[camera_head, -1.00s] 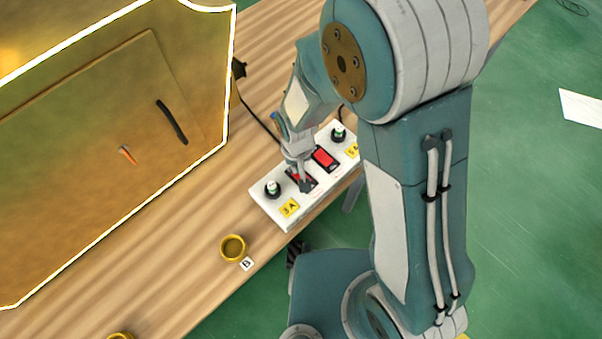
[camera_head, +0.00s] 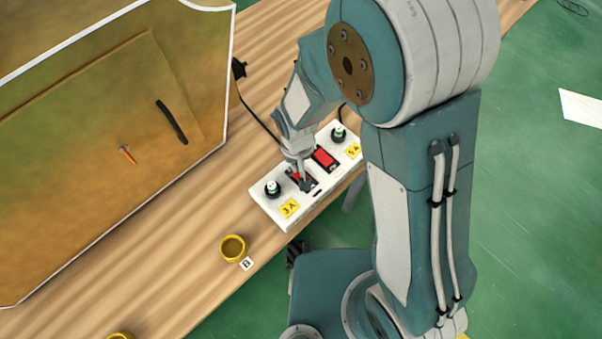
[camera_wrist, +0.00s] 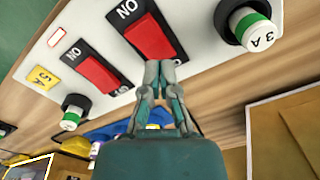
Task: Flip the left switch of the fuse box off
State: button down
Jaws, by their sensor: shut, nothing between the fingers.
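The white fuse box (camera_head: 268,205) lies on the wooden table, with two red rocker switches in black frames. The left switch (camera_head: 296,176), beside the 3A label, is partly covered by my gripper (camera_head: 305,186). In the wrist view this switch (camera_wrist: 151,38) is beside the 3A fuse, and my shut, empty gripper (camera_wrist: 160,72) has its fingertips at the switch's lower end. I cannot tell whether they touch it. The right switch (camera_head: 324,158) is clear of my gripper and also shows in the wrist view (camera_wrist: 97,74).
A large brownish-gold machine (camera_head: 90,150) with a white edge stands at the left; its front looks unlit. Black fuse holders (camera_head: 272,188) rise from the box. Green floor lies beyond the table.

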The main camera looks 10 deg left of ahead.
jog(key=shift+r, duration=2.7)
jog(key=s+d+r+m+t, duration=0.2)
jog(key=s+d+r, duration=0.2)
jog(key=d+r, duration=0.6)
jog(key=s+d+r+m+t, duration=0.2)
jog(key=s+d+r+t, duration=0.1)
jog(key=d+r, duration=0.7)
notch_tip(320, 180, up, 3)
jog(key=shift+s+d+r+t, duration=0.2)
jog(key=shift+s+t, duration=0.1)
jog(key=shift+s, duration=0.4)
